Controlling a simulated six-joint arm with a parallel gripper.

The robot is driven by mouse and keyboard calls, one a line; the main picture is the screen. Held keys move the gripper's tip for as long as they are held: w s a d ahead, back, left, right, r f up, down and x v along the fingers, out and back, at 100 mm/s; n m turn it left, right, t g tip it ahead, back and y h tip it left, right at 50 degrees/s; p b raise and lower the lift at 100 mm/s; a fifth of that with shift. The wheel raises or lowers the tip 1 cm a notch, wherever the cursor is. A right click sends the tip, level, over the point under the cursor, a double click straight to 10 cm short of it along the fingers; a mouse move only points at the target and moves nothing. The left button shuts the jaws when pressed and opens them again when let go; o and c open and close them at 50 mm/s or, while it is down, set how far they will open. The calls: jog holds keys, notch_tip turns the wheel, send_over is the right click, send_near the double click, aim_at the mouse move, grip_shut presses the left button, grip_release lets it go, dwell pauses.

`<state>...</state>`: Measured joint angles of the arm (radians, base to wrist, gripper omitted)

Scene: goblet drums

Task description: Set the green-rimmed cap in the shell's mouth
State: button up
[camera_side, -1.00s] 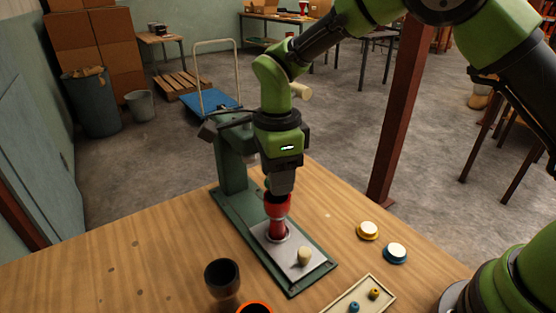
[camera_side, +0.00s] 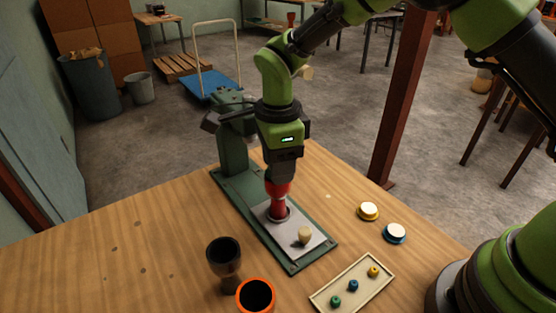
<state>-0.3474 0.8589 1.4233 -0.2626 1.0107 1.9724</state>
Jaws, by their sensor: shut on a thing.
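The red shell (camera_side: 279,206) stands upright on the grey plate (camera_side: 315,248) of a green bench press. My gripper (camera_side: 279,182) points straight down at the shell's mouth, its tip at or just inside the red rim. It is shut, and the jaws and the mouth hide what it holds. The green-rimmed cap is not seen on the table; the thing in the jaws is most likely this cap. I cannot tell whether it is seated.
A yellow-rimmed cap (camera_side: 368,211) and a blue-rimmed cap (camera_side: 395,233) lie to the right. A pale knob (camera_side: 304,236) stands on the plate. A dark goblet (camera_side: 224,258) and an orange-rimmed one (camera_side: 256,294) stand in front. A tray (camera_side: 322,298) holds small coloured knobs.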

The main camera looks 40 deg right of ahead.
jog(key=shift+f, duration=0.15)
dwell(0.6)
jog(key=o, duration=1.3)
jog(key=shift+o, duration=0.2)
jog(key=shift+r, duration=3)
